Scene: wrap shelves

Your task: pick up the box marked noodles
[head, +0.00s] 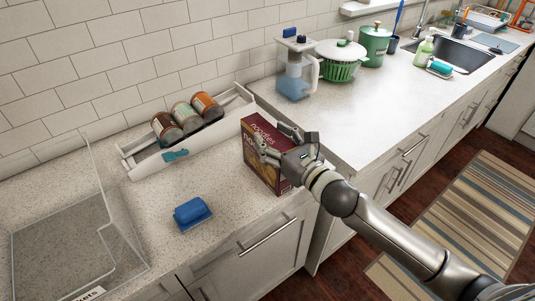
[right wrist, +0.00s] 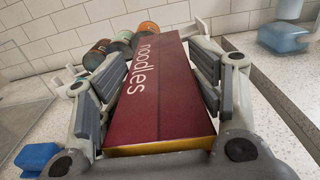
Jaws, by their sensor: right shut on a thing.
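The box marked noodles (head: 261,150) is dark red with pale lettering and stands upright on the counter in the head view. My right gripper (head: 287,145) reaches it from the right and is shut on it. In the right wrist view the noodles box (right wrist: 158,92) lies between the two grey fingers of my right gripper (right wrist: 155,85), with one finger along each side. Whether its base touches the counter is hard to tell. My left gripper is not in view.
A white tray (head: 140,170) with several cans (head: 186,114) stands behind the box. A blue item (head: 191,212) lies in front, left of the box. A clear bin (head: 62,225) is at the far left. A pitcher (head: 295,75) and green colander (head: 340,69) stand at the back.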

